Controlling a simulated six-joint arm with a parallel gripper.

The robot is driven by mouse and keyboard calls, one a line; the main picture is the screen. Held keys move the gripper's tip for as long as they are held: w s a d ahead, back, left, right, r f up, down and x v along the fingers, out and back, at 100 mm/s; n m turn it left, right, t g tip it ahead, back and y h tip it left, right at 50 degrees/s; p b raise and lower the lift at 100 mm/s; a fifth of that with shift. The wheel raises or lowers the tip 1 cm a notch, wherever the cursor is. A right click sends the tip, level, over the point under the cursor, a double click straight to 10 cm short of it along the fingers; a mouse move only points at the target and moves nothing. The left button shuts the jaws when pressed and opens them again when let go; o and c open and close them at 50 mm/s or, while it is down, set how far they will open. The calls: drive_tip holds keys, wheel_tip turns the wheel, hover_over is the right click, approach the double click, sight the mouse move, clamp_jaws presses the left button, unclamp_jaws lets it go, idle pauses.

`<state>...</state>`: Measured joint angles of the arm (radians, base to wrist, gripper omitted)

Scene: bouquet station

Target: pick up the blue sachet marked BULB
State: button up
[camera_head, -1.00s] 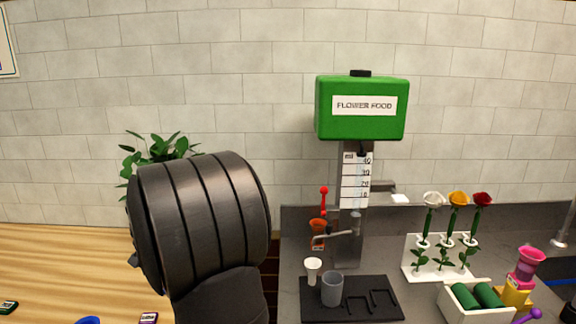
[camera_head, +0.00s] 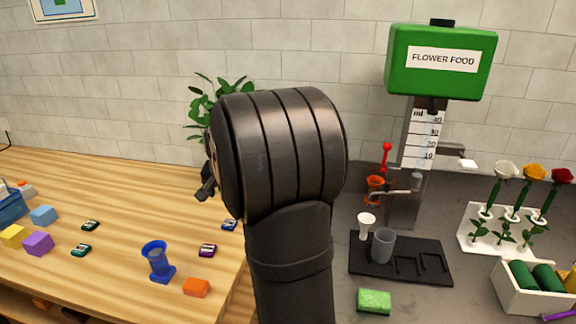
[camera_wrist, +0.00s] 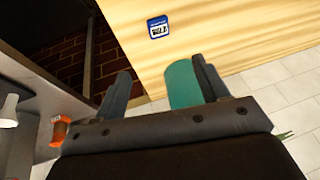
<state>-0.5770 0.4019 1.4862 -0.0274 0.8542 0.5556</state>
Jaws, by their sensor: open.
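The blue sachet (camera_head: 229,225) lies flat on the wooden table near its right edge, just left of my arm. In the wrist view the blue sachet (camera_wrist: 159,27) lies beyond the fingertips, with a white label whose word I cannot read. My gripper (camera_wrist: 163,84) is open, with the sachet outside its jaws. A teal rounded thing (camera_wrist: 183,85) shows beside the right finger; I cannot tell whether it touches. In the head view my gripper (camera_head: 206,188) is mostly hidden behind my wrist, above the table.
A purple sachet (camera_head: 207,250) lies near the blue one, and two green sachets (camera_head: 90,225) (camera_head: 82,250) lie farther left. A blue funnel-shaped holder (camera_head: 158,262) and an orange block (camera_head: 196,287) stand in front. A leafy plant (camera_head: 205,105) rises behind my arm. The dispenser (camera_head: 440,60) stands right.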

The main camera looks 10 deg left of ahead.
drive_tip(key=shift+w, duration=0.1)
drive_tip(key=w+a+r+n+g+h, duration=0.1)
drive_tip(key=w+n+g, duration=0.15)
drive_tip(key=n, duration=0.65)
drive_tip(key=w+a+r+n+g+h, duration=0.1)
drive_tip(key=w+r+n+g, duration=0.15)
drive_tip(key=n, duration=0.55)
drive_tip(key=shift+t, duration=0.5)
drive_tip(key=f, duration=1.2)
drive_tip(key=shift+w+f, duration=0.3)
drive_tip(key=shift+s+a+f, duration=0.1)
drive_tip(key=shift+s+f, duration=0.05)
drive_tip(key=shift+f, duration=2.45)
drive_tip(key=c, duration=1)
